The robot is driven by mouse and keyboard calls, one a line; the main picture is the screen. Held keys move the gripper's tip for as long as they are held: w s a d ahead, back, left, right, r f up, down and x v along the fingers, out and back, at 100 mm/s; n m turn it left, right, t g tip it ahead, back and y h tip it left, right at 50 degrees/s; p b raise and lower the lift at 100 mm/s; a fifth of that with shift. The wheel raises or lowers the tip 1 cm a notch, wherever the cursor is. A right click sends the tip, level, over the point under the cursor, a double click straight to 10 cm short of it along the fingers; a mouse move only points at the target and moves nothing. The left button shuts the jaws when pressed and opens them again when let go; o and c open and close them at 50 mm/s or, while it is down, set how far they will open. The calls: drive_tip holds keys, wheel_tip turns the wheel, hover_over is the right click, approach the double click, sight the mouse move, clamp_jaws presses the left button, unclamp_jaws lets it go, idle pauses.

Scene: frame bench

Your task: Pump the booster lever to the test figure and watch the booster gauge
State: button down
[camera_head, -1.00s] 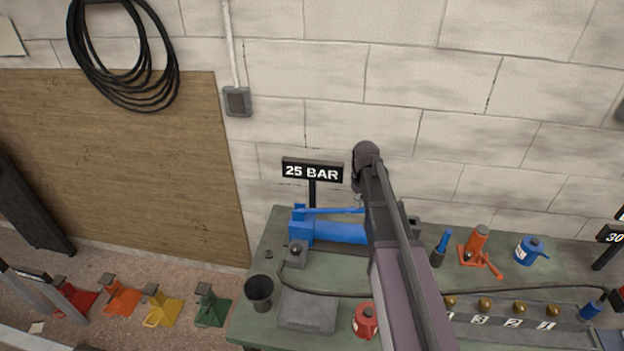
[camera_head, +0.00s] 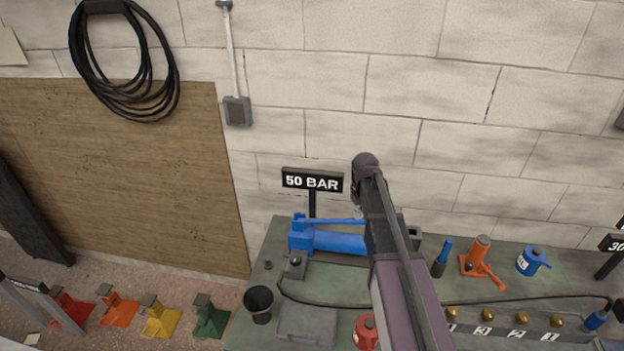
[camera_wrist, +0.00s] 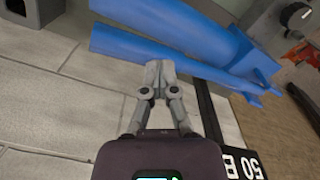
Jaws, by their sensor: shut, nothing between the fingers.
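The blue booster pump (camera_head: 340,243) lies on the green bench, with its thin blue lever (camera_head: 335,221) running level above the body. A black sign (camera_head: 312,181) behind it reads 50 BAR; it shows upside down at the edge of the wrist view (camera_wrist: 243,163). In the wrist view the lever (camera_wrist: 125,46) crosses just beyond my gripper (camera_wrist: 160,67), beside the pump body (camera_wrist: 180,22). My gripper is shut and empty, its tips at the lever's edge; I cannot tell whether they touch. In the head view my arm hides the lever's right end.
A black cup (camera_head: 259,304), a grey plate (camera_head: 306,323) and a red can (camera_head: 366,331) stand near the bench front. An orange jack (camera_head: 479,258) and a blue can (camera_head: 531,261) stand to the right. A cable crosses the bench. The block wall is close behind.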

sight(358, 222)
drive_tip(key=shift+r+p, duration=1.95)
drive_tip(key=shift+r, duration=0.4)
drive_tip(key=shift+f, duration=0.15)
idle(1.2)
idle(1.0)
wheel_tip(358, 222, down, 8)
drive_tip(key=b, duration=0.8)
wheel_tip(358, 222, up, 8)
drive_tip(key=p, duration=0.8)
drive_tip(key=shift+d, duration=0.1)
idle(0.8)
